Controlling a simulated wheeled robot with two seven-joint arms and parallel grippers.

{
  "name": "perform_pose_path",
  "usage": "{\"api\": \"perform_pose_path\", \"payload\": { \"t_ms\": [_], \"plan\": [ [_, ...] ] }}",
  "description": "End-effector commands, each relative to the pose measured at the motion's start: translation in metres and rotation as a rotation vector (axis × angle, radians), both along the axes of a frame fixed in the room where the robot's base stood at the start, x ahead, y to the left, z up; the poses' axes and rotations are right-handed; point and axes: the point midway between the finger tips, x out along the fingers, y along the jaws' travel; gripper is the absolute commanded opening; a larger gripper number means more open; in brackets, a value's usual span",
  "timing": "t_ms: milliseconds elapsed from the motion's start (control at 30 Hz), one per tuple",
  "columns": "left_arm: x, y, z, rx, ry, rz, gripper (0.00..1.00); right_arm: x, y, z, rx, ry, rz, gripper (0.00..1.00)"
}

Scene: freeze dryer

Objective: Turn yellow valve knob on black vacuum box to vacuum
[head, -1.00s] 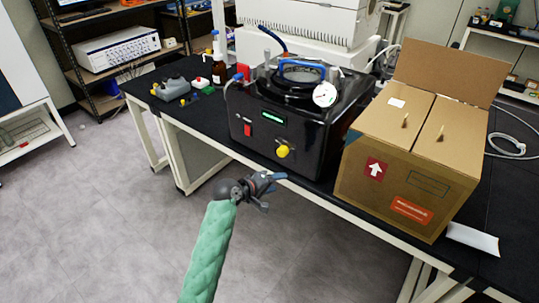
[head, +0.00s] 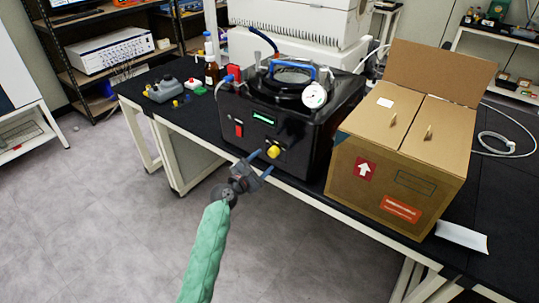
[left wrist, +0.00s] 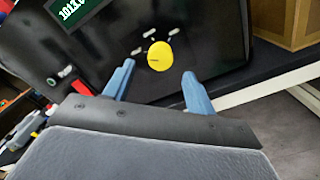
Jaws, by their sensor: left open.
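The black vacuum box (head: 290,127) stands on the black bench top, with a pressure gauge (head: 314,95) and a blue handle on top. The yellow valve knob (head: 273,152) is low on its front; in the left wrist view the knob (left wrist: 160,56) shows a dark line and small white marks around it. My left gripper (head: 261,164) is open, its blue fingers pointing at the box front just below the knob. In the left wrist view the left gripper (left wrist: 158,85) has its fingers on either side of the knob's line, apart from it. My right gripper is not in view.
A large cardboard box (head: 391,170) stands close to the right of the vacuum box. A brown bottle (head: 211,72) and small grey items (head: 168,88) sit to the left. The floor in front of the bench is clear.

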Motion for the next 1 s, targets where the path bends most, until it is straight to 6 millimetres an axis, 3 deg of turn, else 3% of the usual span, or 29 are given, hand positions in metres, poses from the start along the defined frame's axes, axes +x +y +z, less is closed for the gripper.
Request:
{"api": "perform_pose_path", "payload": {
  "t_ms": [300, 700, 933, 1000],
  "plan": [
    [0.032, -0.024, 0.001, 0.0, 0.001, -0.001, 0.56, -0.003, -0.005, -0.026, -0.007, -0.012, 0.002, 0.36],
    [0.038, -0.028, 0.0, 0.002, -0.001, -0.001, 0.56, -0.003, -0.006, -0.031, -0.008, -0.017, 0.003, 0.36],
    [0.038, -0.028, 0.0, 0.002, -0.001, -0.001, 0.12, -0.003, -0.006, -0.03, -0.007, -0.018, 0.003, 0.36],
    [0.038, -0.028, 0.0, 0.002, -0.001, -0.001, 0.11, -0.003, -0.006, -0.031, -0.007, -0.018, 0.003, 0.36]
  ]
}}
